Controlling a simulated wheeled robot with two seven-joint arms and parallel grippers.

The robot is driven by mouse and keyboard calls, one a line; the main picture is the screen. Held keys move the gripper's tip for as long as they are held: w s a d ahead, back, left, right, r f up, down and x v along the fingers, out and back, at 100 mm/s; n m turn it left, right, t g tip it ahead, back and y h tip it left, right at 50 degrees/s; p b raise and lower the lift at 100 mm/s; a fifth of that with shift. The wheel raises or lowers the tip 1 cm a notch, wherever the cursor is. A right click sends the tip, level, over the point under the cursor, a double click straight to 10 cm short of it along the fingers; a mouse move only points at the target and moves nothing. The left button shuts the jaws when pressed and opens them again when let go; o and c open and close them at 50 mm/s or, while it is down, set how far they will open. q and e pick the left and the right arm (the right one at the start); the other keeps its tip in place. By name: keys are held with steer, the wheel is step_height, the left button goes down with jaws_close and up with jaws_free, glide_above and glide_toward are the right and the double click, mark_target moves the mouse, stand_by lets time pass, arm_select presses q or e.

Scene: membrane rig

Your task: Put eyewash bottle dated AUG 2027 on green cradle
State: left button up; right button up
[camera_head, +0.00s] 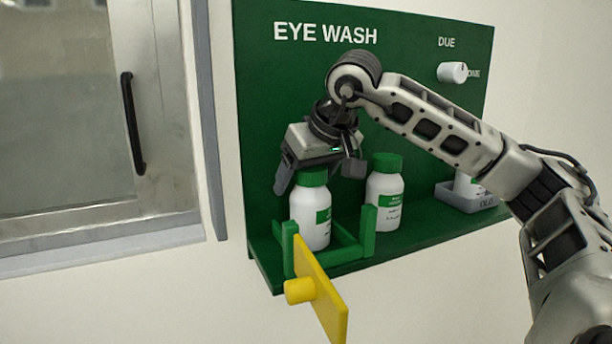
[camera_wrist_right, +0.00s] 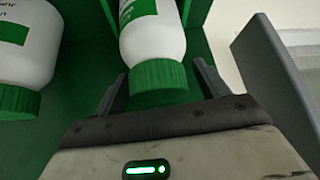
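A white eyewash bottle (camera_head: 311,222) with a green cap stands upright within the green cradle (camera_head: 369,236) at the shelf's left end. Its label date is too small to read. My right gripper (camera_head: 320,172) is just above it, pointing down, with its fingers spread wider than the cap. In the right wrist view, the bottle's cap (camera_wrist_right: 159,80) lies between the open fingertips (camera_wrist_right: 160,85), with gaps on both sides. A second, similar bottle (camera_head: 385,197) stands just right of the cradle; it also shows in the right wrist view (camera_wrist_right: 25,50). My left gripper is not visible.
A yellow flap (camera_head: 322,292) with a knob projects at the cradle's front. A grey tray (camera_head: 470,199) at the shelf's right end holds another bottle, partly hidden by my right arm. The green board (camera_head: 262,100) rises behind; a white knob (camera_head: 452,72) sticks out upper right.

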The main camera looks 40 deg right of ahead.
arm_select(q)
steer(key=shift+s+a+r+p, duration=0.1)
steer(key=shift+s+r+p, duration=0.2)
steer(key=shift+p, duration=0.75)
arm_select(e)
steer(key=v, duration=1.6)
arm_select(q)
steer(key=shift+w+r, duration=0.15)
